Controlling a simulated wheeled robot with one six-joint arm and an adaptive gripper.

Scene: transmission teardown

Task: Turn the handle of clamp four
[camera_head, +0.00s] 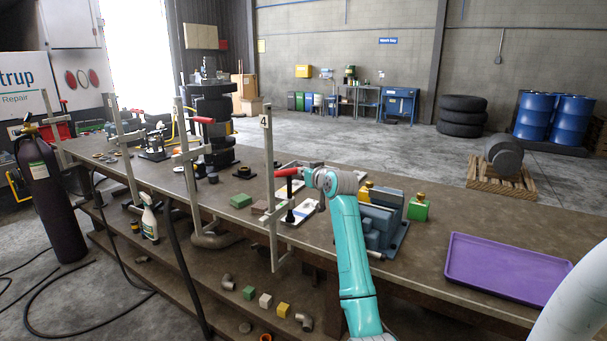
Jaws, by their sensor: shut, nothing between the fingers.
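Clamp four (269,150), a tall grey bar clamp with a "4" tag near its top, stands upright at the table's front edge. Its red handle (286,172) points right from the sliding arm, with a dark screw below it. My teal arm reaches up from the front, and my gripper (306,175) is at the right end of the red handle. The gripper is small and partly hidden by my wrist. It looks shut and empty; I cannot tell whether it touches the handle.
Other bar clamps stand along the front edge to the left, one with a red handle (202,120). A blue-grey vise (380,222) and a green block (418,208) sit right of my gripper. A purple tray (508,264) lies further right.

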